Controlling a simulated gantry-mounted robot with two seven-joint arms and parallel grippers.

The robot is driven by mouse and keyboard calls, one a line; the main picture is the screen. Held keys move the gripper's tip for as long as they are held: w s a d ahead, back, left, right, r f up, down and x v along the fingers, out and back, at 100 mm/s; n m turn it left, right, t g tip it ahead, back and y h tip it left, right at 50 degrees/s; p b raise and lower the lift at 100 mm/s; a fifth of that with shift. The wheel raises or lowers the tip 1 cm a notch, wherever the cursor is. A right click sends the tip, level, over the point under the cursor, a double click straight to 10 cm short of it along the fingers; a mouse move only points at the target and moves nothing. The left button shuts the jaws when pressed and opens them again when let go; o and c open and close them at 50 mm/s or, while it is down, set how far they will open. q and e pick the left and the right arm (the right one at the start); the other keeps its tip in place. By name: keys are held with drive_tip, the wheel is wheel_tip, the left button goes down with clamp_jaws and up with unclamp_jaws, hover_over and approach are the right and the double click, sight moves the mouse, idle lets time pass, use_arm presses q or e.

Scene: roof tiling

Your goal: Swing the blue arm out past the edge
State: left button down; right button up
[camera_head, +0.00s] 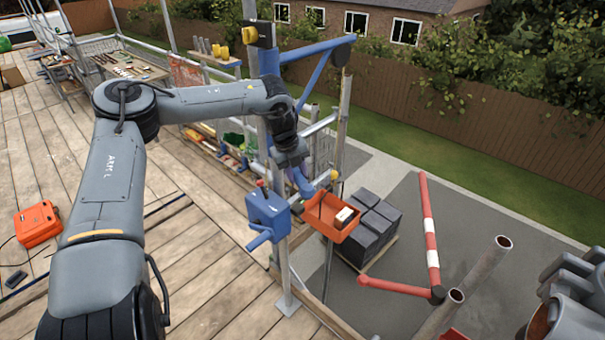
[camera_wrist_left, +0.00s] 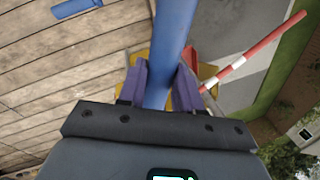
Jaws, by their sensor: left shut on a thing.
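The blue arm (camera_head: 318,48) of the hoist stands out to the right from the top of a scaffold post, with a blue diagonal brace under it. My left gripper (camera_head: 301,178) is below the arm, beside the post. In the left wrist view its purple-padded fingers (camera_wrist_left: 160,85) are shut around a blue tube (camera_wrist_left: 173,40). Where this tube joins the hoist is hidden behind my gripper. A blue winch box (camera_head: 268,212) with a crank is fixed on the post below. An orange tray (camera_head: 318,222) with a pale block is beside it. My right gripper is out of view.
Grey stacked blocks (camera_head: 377,222) sit on a pallet below the platform edge. A red-and-white barrier (camera_head: 431,235) and upright pipes (camera_head: 487,262) stand to the right. An orange case (camera_head: 38,223) lies on the planks (camera_head: 200,255). Open paving lies beyond the edge.

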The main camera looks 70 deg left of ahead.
use_arm(q)
drive_tip(key=c, duration=1.2)
unclamp_jaws()
drive_tip(key=shift+w, duration=0.1)
drive_tip(key=o, duration=0.4)
drive_tip(key=shift+w, duration=0.15)
drive_tip(key=shift+r, duration=0.1)
drive_tip(key=shift+r, duration=0.3)
drive_tip(key=b+v, duration=0.1)
drive_tip(key=v, duration=0.4)
drive_tip(key=b+v, duration=0.1)
drive_tip(key=v, duration=0.4)
drive_tip(key=shift+s, duration=0.25)
